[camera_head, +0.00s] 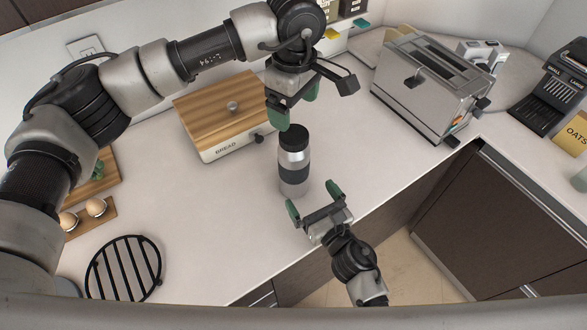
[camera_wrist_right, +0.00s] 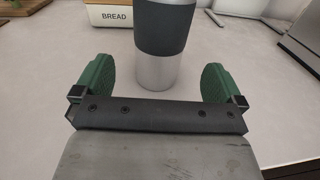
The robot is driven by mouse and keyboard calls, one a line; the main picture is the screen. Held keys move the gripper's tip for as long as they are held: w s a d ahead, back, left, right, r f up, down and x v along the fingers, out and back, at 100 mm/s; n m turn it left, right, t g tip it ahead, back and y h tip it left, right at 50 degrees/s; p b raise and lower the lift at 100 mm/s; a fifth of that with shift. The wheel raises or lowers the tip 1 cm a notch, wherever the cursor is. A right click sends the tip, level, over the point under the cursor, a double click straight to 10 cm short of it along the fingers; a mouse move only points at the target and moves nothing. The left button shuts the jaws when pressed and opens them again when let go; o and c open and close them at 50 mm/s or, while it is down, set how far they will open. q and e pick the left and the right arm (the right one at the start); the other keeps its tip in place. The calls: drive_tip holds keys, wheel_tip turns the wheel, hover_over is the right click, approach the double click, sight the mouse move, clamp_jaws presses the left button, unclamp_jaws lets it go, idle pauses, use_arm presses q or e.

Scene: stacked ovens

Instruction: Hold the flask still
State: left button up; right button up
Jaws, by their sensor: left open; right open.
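The flask (camera_head: 293,160) is a steel cylinder with a dark band and a black cap. It stands upright on the white counter in the head view. My left gripper (camera_head: 296,107) is open just above and behind the flask's cap, pointing down. My right gripper (camera_head: 313,200) is open in front of the flask, near the counter's front edge. In the right wrist view the flask (camera_wrist_right: 156,72) stands beyond and between the two green fingertips of my right gripper (camera_wrist_right: 158,80), with a gap on each side. The flask's top is cut off in that view.
A bread box (camera_head: 218,113) with a wooden lid stands behind the flask at left. A steel toaster (camera_head: 430,88) stands at the back right. A black trivet (camera_head: 124,268) and eggs (camera_head: 95,206) lie at the left. The counter around the flask is clear.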

sight(294, 134)
drive_tip(key=x, duration=0.8)
drive_tip(key=shift+w, duration=0.25)
use_arm(q)
drive_tip(key=shift+w, duration=0.1)
use_arm(e)
drive_tip(key=c, duration=1.3)
use_arm(q)
drive_tip(key=shift+m, duration=0.3)
use_arm(e)
drive_tip(key=c, duration=0.4)
use_arm(q)
drive_tip(key=m, duration=0.4)
use_arm(e)
drive_tip(key=shift+f, duration=0.1)
use_arm(q)
drive_tip(key=m, duration=0.9)
drive_tip(key=shift+m, duration=0.3)
drive_tip(key=m, duration=0.3)
drive_tip(key=shift+f+m, duration=0.1)
drive_tip(key=shift+m, duration=0.2)
drive_tip(key=shift+f, duration=3.95)
